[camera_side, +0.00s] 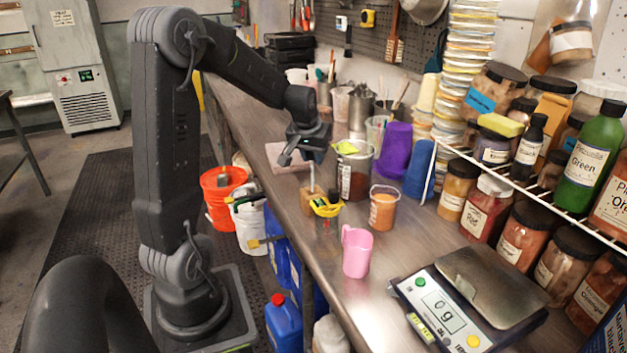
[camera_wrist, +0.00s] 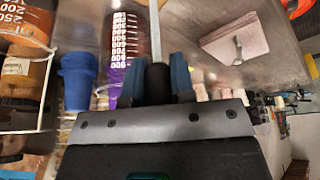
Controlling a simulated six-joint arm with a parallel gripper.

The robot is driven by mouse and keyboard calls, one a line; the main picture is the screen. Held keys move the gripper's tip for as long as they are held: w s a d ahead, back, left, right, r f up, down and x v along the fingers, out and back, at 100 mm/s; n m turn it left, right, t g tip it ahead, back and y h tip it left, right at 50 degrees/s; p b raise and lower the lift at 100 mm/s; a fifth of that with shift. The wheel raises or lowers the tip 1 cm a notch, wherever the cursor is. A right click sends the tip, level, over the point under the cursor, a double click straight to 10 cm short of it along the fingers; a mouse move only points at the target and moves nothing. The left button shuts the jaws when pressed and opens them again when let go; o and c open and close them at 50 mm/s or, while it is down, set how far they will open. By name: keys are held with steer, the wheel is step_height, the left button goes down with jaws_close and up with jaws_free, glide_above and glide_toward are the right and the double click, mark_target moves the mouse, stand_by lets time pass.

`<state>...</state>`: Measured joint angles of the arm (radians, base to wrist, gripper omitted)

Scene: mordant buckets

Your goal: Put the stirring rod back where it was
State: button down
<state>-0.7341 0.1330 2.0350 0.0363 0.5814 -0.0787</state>
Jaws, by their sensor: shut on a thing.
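My gripper (camera_side: 303,150) is above the bench near its left edge, beside the measuring beaker (camera_side: 354,172) with dark contents. In the wrist view my gripper (camera_wrist: 157,84) is shut on the stirring rod, whose dark end (camera_wrist: 157,76) is between the fingers. A pink pad (camera_wrist: 219,40) carries a small metal-coloured item.
Purple (camera_side: 395,150) and blue (camera_side: 419,170) cups are behind. Jars crowd the right. The bench's left edge is close.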

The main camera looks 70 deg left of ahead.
mark_target(312, 164)
steer(key=shift+f, duration=2.2)
steer(key=shift+f, duration=0.15)
steer(key=c, duration=1)
jaws_free()
steer(key=shift+o, duration=0.2)
steer(key=v, duration=1.2)
steer(key=s+d+m+t+h, duration=0.1)
steer(key=s+d+m, duration=0.3)
steer(key=d, duration=0.9)
steer(key=s+d+r+m+t+h, duration=0.1)
steer(key=s+d+m, duration=0.4)
steer(key=d, duration=0.8)
steer(key=shift+s+h, duration=0.6)
steer(key=shift+s, duration=0.05)
